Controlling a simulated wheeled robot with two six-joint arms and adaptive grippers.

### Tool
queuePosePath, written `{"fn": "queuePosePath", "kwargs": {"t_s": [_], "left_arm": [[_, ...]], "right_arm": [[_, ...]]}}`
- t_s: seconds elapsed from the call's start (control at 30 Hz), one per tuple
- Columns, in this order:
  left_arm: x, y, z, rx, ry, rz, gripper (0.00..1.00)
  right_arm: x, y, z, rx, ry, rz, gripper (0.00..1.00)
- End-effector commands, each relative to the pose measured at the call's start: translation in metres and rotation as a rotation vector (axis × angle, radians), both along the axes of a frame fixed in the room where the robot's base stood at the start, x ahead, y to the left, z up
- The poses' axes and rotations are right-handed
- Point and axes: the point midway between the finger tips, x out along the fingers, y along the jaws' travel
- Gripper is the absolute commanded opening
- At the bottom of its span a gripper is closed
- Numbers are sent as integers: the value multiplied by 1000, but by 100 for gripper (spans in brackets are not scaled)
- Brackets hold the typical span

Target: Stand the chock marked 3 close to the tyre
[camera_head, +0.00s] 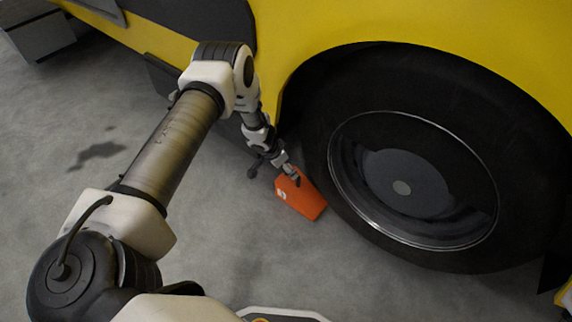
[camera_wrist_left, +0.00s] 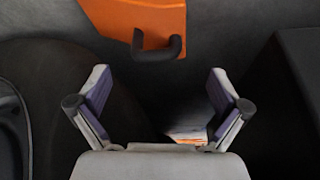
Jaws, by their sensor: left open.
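The orange chock (camera_head: 306,203) is on the grey floor at the lower left of the black tyre (camera_head: 470,85). Its white label is too small to read. In the head view its right end is close to the tyre; I cannot tell whether they touch. In the left wrist view the chock (camera_wrist_left: 125,14) is at the top, with a black handle (camera_wrist_left: 157,46) on its edge. My left gripper (camera_head: 288,173) is at the chock's far upper end. In the wrist view its jaws (camera_wrist_left: 160,95) are spread, with the handle beyond the tips and nothing between them. My right gripper is out of view.
A grey box-like part (camera_head: 38,36) shows at the upper left. A dark block (camera_wrist_left: 300,80) fills the right of the wrist view. The floor (camera_head: 240,250) left of the chock is clear.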

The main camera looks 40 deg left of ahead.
Motion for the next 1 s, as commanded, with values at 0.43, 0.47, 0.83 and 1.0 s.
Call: {"fn": "queuePosePath", "kwargs": {"t_s": [0.43, 0.47, 0.83, 1.0], "left_arm": [[24, -7, -64, 2, -1, -2, 100], [25, -8, -67, 1, 0, -3, 100], [28, -9, -71, 0, 1, 0, 100], [28, -9, -71, 0, 0, 0, 47]], "right_arm": [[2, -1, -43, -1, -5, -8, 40], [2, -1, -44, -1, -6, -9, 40], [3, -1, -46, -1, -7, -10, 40], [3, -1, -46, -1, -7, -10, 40]]}}
